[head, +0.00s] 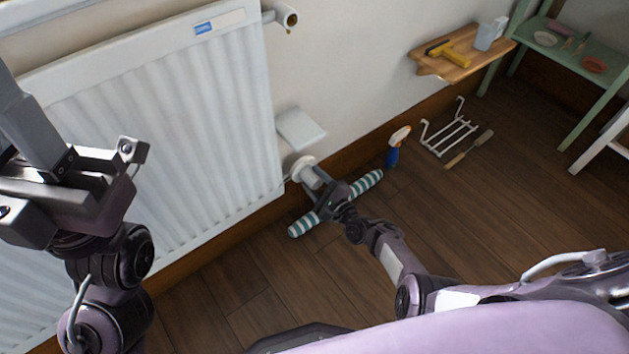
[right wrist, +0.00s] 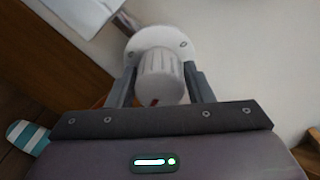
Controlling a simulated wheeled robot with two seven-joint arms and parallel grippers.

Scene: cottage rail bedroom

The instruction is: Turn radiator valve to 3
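The white radiator valve knob (head: 300,167) sits at the lower right corner of the white radiator (head: 160,120). In the right wrist view the ribbed knob (right wrist: 160,78) stands in front of a round white plate with a small orange-red mark at its lower edge. My right gripper (head: 316,181) reaches it from the lower right. Its two fingers (right wrist: 161,85) lie on either side of the knob and appear to touch it. No numbers on the knob can be read. My left gripper (head: 75,175) is in front of the radiator at the left; its finger gap is not clear.
A striped teal-and-white roll (head: 366,184) lies on the floor beneath my right gripper. A blue spray bottle (head: 392,156), a white rack (head: 450,133) and a brush (head: 470,149) are near the wall. A wooden shelf (head: 487,57) and green table (head: 571,55) stand farther right.

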